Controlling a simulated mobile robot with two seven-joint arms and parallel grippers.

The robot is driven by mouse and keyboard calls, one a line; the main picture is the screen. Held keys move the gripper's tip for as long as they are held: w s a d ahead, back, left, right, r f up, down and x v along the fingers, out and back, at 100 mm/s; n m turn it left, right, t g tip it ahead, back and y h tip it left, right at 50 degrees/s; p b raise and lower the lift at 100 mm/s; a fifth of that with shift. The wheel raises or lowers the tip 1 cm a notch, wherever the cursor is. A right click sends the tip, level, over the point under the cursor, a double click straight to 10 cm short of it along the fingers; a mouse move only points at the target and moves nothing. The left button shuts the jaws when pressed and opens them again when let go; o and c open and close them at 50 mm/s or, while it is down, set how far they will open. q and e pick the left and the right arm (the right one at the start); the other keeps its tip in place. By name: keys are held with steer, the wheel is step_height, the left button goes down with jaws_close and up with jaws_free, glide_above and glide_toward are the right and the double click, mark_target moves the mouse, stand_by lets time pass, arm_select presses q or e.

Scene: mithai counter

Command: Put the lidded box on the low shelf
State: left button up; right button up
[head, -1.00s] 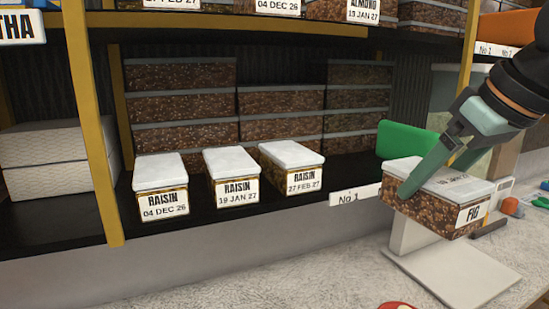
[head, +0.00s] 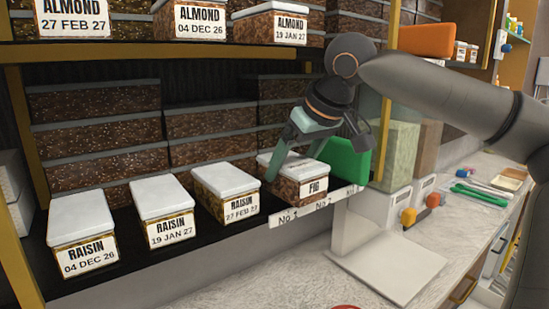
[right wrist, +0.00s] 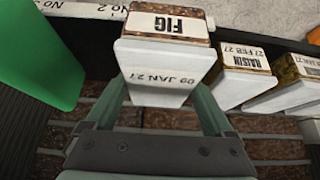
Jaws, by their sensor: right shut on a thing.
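The lidded box labelled FIG (head: 305,185) has a white lid and brown speckled sides. It is at the front of the low shelf (head: 140,262), between the RAISIN 27 FEB 27 box (head: 226,190) and a green block (head: 347,160). My right gripper (head: 292,150) is shut on the FIG box from above and behind. In the right wrist view the FIG box (right wrist: 163,62) sits between both fingers, its lid reading 09 JAN 27. Whether its base touches the shelf is hard to tell. My left gripper is not in view.
Two more RAISIN boxes (head: 82,232) stand left along the shelf front. Stacked brown boxes (head: 100,130) fill the back. The upper shelf holds ALMOND boxes (head: 272,22). A white scale-like stand (head: 390,265) is on the counter at right.

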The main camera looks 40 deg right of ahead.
mark_target(297, 162)
steer(key=shift+w+d, duration=0.1)
steer(key=shift+w, duration=0.85)
steer(key=w+p, duration=0.1)
steer(key=w, duration=0.2)
steer(key=shift+w+d, duration=0.15)
steer(key=shift+d, duration=0.05)
steer(key=shift+f, duration=0.7)
steer(key=shift+f, duration=0.15)
steer(key=o, duration=1.4)
steer(key=shift+s+r, duration=0.2)
steer(key=shift+r, duration=0.15)
steer(key=v, duration=1.1)
steer(key=shift+s+a+r, duration=0.1)
steer(key=shift+r, duration=0.1)
